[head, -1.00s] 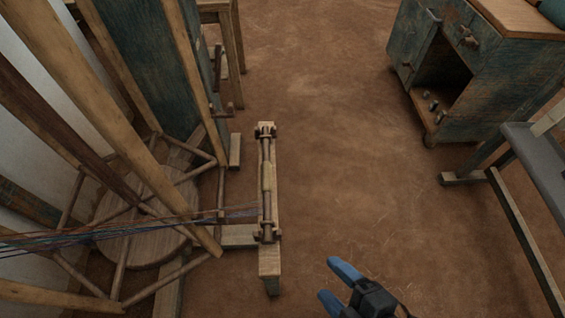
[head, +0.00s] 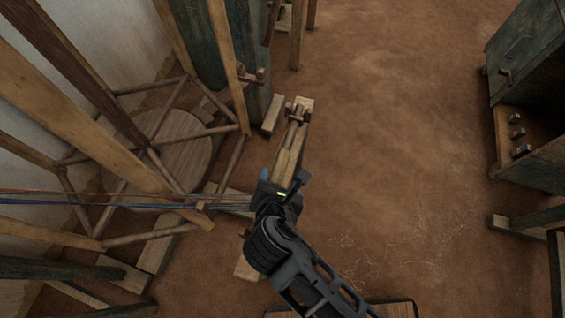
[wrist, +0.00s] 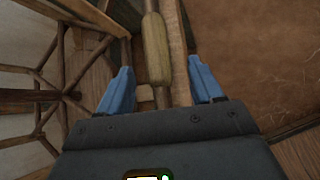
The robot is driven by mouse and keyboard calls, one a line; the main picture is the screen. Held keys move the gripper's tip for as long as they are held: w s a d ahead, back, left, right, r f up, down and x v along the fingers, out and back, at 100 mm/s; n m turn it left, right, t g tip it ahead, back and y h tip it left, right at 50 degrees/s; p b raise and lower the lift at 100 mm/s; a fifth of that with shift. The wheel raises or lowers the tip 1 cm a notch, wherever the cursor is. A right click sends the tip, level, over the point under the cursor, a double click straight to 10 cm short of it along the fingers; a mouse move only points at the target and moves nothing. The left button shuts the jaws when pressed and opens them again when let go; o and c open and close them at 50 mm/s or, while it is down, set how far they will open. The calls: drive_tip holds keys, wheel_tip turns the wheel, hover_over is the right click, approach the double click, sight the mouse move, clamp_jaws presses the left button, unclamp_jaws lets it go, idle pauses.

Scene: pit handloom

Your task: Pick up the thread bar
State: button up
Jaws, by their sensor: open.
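The thread bar (head: 283,163) is a thin brown bar with a pale, thicker middle. It rests on a narrow wooden stand, and its near part is hidden behind my gripper in the head view. In the wrist view the thread bar (wrist: 155,50) runs lengthwise between the two blue fingers, with its thick middle just beyond the fingertips. My gripper (wrist: 160,70) is open, one finger on each side of the bar, with nothing held. In the head view my gripper (head: 272,180) is over the near half of the bar; whether it touches cannot be told.
Coloured threads (head: 120,199) run from the left to the bar. Slanted wooden loom posts (head: 85,120) and a round wooden disc (head: 185,150) stand left of it. A blue-green cabinet (head: 530,80) is at the right. The brown floor between is clear.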

sight(279, 171)
drive_tip(key=x, duration=0.6)
drive_tip(key=shift+w+r+b, duration=0.2)
drive_tip(key=shift+r+b, duration=0.1)
drive_tip(key=shift+b, duration=0.1)
drive_tip(key=c, duration=1.2)
